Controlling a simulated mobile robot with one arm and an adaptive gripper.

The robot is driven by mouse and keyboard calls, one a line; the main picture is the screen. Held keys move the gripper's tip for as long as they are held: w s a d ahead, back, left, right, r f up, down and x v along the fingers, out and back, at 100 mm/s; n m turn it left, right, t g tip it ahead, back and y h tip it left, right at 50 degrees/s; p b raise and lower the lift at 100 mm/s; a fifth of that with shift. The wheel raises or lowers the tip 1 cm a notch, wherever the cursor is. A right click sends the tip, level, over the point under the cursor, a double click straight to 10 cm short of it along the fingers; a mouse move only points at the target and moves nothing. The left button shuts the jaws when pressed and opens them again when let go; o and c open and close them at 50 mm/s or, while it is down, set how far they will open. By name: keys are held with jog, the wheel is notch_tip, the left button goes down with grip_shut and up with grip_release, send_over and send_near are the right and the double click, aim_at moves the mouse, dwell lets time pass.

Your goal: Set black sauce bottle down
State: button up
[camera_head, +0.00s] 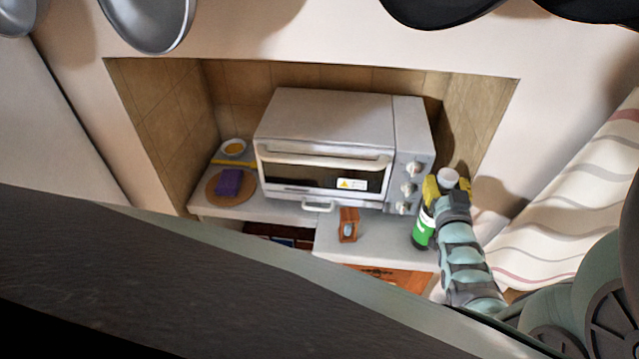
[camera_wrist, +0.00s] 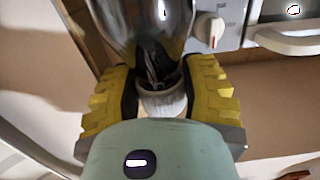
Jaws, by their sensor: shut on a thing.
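The black sauce bottle (camera_head: 423,232) is dark with a green and white label and a white cap. It is at the right end of the grey counter in the head view, right of the toaster oven, close to upright with a slight lean. My gripper (camera_head: 441,188) has its yellow fingers shut around the upper part of the bottle, just below the cap. In the wrist view my gripper (camera_wrist: 161,92) has a white cap-like part (camera_wrist: 163,103) between its yellow fingers. The bottle's base looks close to the counter; I cannot tell whether it touches.
The toaster oven (camera_head: 325,140) stands in the tiled alcove. A small brown wooden object (camera_head: 348,224) is on the counter (camera_head: 375,247) left of the bottle, with clear surface between. A round board (camera_head: 214,191) with a purple item and a small bowl (camera_head: 233,147) are at left.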

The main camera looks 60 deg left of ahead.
jog(key=shift+a+r, duration=0.1)
jog(key=shift+f, duration=0.2)
jog(key=o, duration=1)
jog(key=shift+c, duration=0.2)
jog(key=shift+r, duration=0.2)
jog(key=shift+s+d+f, duration=0.15)
jog(key=shift+d+f, duration=0.1)
jog(key=shift+d, duration=0.25)
jog(key=b+v, duration=0.4)
jog(key=v, duration=0.7)
jog(key=shift+r+b, duration=0.2)
jog(key=shift+b, duration=0.15)
